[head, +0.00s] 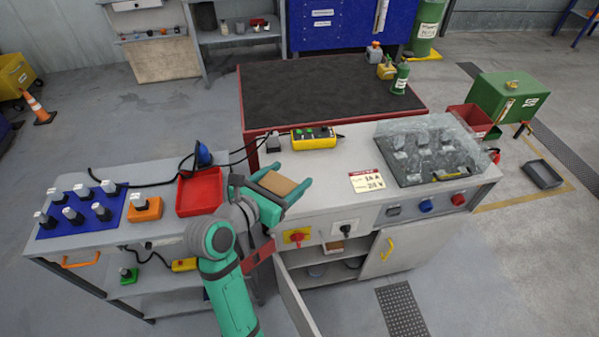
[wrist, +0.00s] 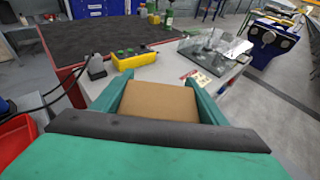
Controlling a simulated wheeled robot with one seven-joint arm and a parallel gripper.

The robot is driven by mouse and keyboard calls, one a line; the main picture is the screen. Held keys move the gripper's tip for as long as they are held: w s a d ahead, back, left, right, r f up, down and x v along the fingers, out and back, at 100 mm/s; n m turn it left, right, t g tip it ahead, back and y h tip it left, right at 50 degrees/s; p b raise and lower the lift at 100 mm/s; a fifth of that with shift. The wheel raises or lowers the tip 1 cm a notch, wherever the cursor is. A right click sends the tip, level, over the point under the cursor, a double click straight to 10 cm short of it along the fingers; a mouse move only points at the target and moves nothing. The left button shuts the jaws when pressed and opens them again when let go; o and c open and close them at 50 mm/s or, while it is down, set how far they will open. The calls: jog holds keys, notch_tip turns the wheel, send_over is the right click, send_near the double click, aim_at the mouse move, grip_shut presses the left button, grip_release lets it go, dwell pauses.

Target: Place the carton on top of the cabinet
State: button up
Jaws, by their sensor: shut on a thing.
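The carton is a small brown box (head: 278,183) held between the two teal fingers of my gripper (head: 282,186). In the wrist view the carton (wrist: 159,101) fills the space between the fingers, with its brown face toward the camera. My gripper is shut on it, at the left end of the white-topped cabinet (head: 318,172). I cannot tell whether the carton touches the top. The cabinet has its doors open below, with a yellow handle on the right one.
A yellow control box (head: 313,138) stands at the cabinet top's back edge. A label card (head: 367,180) and a clear-covered panel (head: 430,150) lie to the right. A red tray (head: 200,191) is on the left bench. The middle of the top is clear.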

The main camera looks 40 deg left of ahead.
jog(key=w+a+f, duration=0.1)
jog(key=w+f, duration=0.1)
jog(key=w+a+f, duration=0.2)
jog(key=w+f, duration=0.1)
jog(key=w+a+f, duration=0.1)
jog(key=w+f, duration=0.1)
jog(key=w, duration=0.1)
jog(key=shift+a+f, duration=0.4)
jog(key=shift+f, duration=1.55)
jog(key=shift+f, duration=0.1)
jog(key=o, duration=1.2)
jog(key=shift+s, duration=0.1)
